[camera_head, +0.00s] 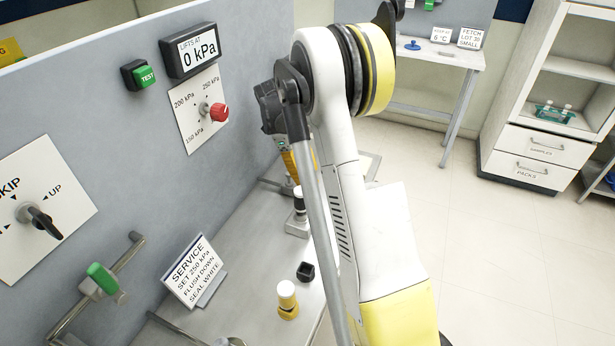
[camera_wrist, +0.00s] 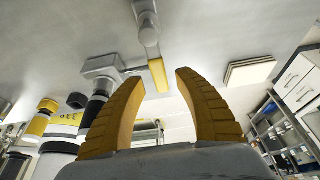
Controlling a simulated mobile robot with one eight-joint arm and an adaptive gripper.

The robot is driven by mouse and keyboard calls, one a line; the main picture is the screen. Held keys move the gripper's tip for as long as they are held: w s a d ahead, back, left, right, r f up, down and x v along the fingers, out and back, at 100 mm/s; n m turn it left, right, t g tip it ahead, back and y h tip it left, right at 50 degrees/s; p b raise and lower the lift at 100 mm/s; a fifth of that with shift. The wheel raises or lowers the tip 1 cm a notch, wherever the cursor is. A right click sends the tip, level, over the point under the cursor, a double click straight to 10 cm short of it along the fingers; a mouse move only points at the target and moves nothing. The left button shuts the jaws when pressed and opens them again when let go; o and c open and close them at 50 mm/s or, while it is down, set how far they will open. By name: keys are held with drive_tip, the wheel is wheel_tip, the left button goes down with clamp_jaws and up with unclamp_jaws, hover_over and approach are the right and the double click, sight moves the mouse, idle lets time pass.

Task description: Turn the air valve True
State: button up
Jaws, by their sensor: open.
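A green-handled valve (camera_head: 103,279) sits on a metal pipe along the grey panel at the lower left of the head view; I take it for the air valve. The handle stands roughly along a slant, and its exact setting is hard to tell. My gripper (camera_wrist: 155,82) shows two ribbed orange fingers, spread apart with nothing between them. In the head view my gripper (camera_head: 290,163) is partly hidden behind my arm, above the bench and well right of the valve. The display (camera_head: 198,49) reads 0 kPa.
A red knob (camera_head: 217,112) and a black selector (camera_head: 40,221) are on the panel (camera_head: 110,140), with a green TEST button (camera_head: 145,76). A service sign (camera_head: 194,273), a yellow-and-white column (camera_head: 287,299) and a black cap (camera_head: 304,271) stand on the bench. Floor at right is clear.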

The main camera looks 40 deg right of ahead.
drive_tip(key=v, duration=0.6)
drive_tip(key=shift+a+r, duration=0.1)
drive_tip(key=shift+r, duration=0.25)
